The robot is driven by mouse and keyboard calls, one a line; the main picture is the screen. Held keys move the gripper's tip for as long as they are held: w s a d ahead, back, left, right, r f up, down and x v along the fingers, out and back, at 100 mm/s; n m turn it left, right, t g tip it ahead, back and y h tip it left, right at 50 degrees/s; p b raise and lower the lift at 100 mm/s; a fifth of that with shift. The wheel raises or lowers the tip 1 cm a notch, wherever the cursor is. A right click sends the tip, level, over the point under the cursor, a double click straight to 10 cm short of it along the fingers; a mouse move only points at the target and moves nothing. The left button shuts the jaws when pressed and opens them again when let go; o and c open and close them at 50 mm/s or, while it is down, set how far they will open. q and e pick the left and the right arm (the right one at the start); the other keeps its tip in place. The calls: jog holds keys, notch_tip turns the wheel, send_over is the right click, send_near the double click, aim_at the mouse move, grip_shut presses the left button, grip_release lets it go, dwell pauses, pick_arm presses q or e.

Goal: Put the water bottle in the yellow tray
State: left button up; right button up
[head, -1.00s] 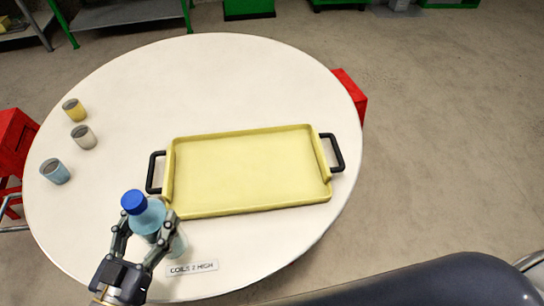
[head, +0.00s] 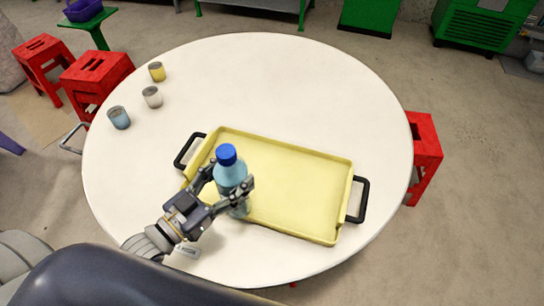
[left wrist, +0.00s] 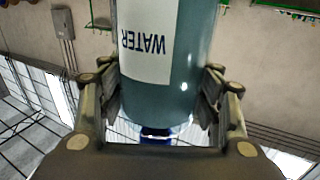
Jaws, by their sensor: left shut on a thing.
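The water bottle (head: 230,172), light blue and clear with a blue cap, is upright in my left gripper (head: 229,182). The gripper is shut around its middle from the near left. The yellow tray (head: 305,187), with black handles at both ends, lies on the round white table. In the head view the bottle overlaps the tray's left part and near rim; its base shows near that rim, and I cannot tell its height above it. In the left wrist view the bottle (left wrist: 185,60) with its WATER label stands between the fingers. My right gripper is not in view.
Yellow (head: 157,72), white (head: 152,97) and blue (head: 119,117) cups stand at the table's left. A small label plate (head: 187,251) lies by the near edge, partly hidden by my arm. Red stools (head: 424,155) stand around the table (head: 290,80). The tray's interior is otherwise empty.

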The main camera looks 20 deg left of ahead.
aim_at(244, 164)
pick_arm(q)
jog(key=x, duration=0.4)
jog(key=shift+w+a, duration=0.1)
jog(key=shift+w, duration=0.1)
jog(key=w+d+f+p, duration=0.2)
jog(key=w+d+f, duration=0.1)
jog(key=w, duration=0.5)
jog(key=shift+w+f, duration=0.3)
jog(key=shift+f, duration=0.4)
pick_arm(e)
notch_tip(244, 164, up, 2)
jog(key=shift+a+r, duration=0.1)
pick_arm(q)
jog(key=shift+d+f, duration=0.1)
jog(key=shift+d, duration=0.05)
jog(key=o, duration=1.7)
jog(key=shift+f, duration=0.2)
jog(key=shift+o, duration=0.2)
jog(key=shift+s, duration=0.1)
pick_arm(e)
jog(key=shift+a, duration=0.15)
